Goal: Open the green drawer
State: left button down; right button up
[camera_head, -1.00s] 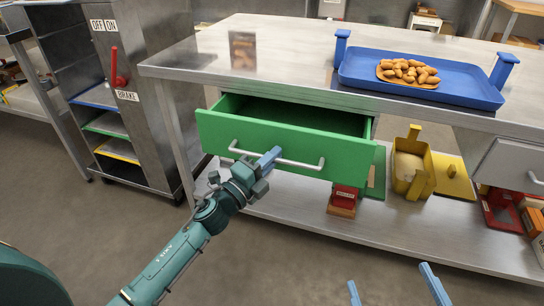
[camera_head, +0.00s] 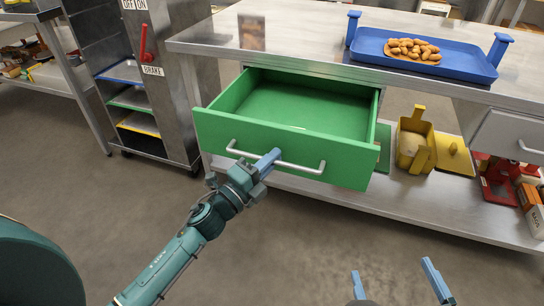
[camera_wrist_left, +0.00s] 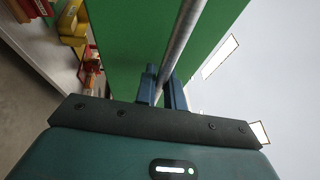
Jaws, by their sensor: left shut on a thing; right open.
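The green drawer (camera_head: 285,148) is pulled well out from under the steel table, and its inside shows as empty where I can see it. Its silver bar handle (camera_head: 302,166) runs along the front. My left gripper (camera_head: 267,163) is shut on the handle near its middle. In the left wrist view the handle (camera_wrist_left: 183,38) passes between the blue fingertips of my left gripper (camera_wrist_left: 161,88), with the green front behind it. My right gripper (camera_head: 396,284) is open and empty at the bottom right, with its fingers spread apart.
A blue tray (camera_head: 463,70) with peanut-like pastries (camera_head: 412,49) stands on the steel table (camera_head: 300,45). A yellow scoop bin (camera_head: 412,150) sits on the lower shelf. A rack with a red brake lever (camera_head: 146,58) stands at left. The floor before the drawer is clear.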

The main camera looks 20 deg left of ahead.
pick_arm(q)
jog(key=c, duration=1.8)
grip_release()
jog(key=v, duration=1.3)
jog(key=shift+s, duration=0.1)
